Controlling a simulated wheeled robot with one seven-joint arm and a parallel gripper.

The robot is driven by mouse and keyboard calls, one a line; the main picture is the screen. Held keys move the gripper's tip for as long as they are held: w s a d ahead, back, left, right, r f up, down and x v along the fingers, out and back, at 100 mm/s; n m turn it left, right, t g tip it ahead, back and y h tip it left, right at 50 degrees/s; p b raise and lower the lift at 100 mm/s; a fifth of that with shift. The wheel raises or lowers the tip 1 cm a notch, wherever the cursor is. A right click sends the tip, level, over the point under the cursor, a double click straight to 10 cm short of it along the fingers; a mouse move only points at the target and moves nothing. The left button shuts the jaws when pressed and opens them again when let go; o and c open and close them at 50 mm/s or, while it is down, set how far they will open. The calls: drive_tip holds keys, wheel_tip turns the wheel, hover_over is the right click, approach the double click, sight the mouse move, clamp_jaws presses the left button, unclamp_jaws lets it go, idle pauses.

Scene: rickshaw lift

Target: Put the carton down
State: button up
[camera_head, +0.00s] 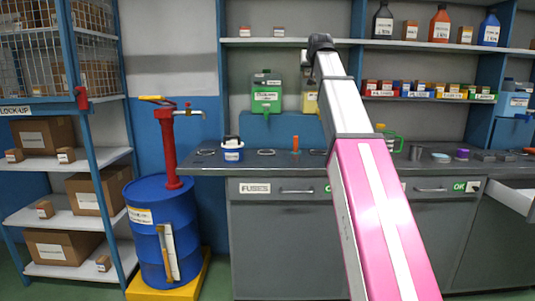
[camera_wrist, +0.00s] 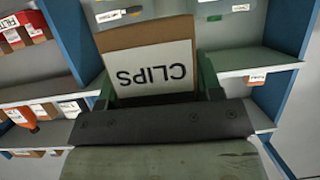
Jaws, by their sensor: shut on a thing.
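The carton (camera_wrist: 150,66) is a brown box with a white label reading CLIPS, upside down in the wrist view. My gripper (camera_wrist: 157,84) is shut on it, with a dark green finger at each side of the box. The carton sits in front of grey shelving, and I cannot tell whether it touches a shelf board. In the head view my arm reaches up toward the shelves above the workbench. The gripper and carton are hidden there behind the arm's end.
In the wrist view a shelf board (camera_wrist: 246,62) with a small tag runs right of the carton, its surface mostly bare. The head view shows an upper shelf (camera_head: 440,47) with bottles, small bins (camera_head: 428,90), a workbench (camera_head: 285,162), a blue drum (camera_head: 165,215) and a left rack.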

drive_tip(key=s+f, duration=0.4)
drive_tip(key=f, duration=1.4)
drive_tip(key=s+d+f, duration=0.1)
drive_tip(key=s+f, duration=0.4)
drive_tip(key=f, duration=1.4)
drive_tip(key=s+f, duration=0.5)
drive_tip(key=f, duration=1.3)
drive_tip(key=shift+d+f, duration=0.3)
drive_tip(key=shift+d, duration=0.1)
drive_tip(key=shift+r, duration=0.1)
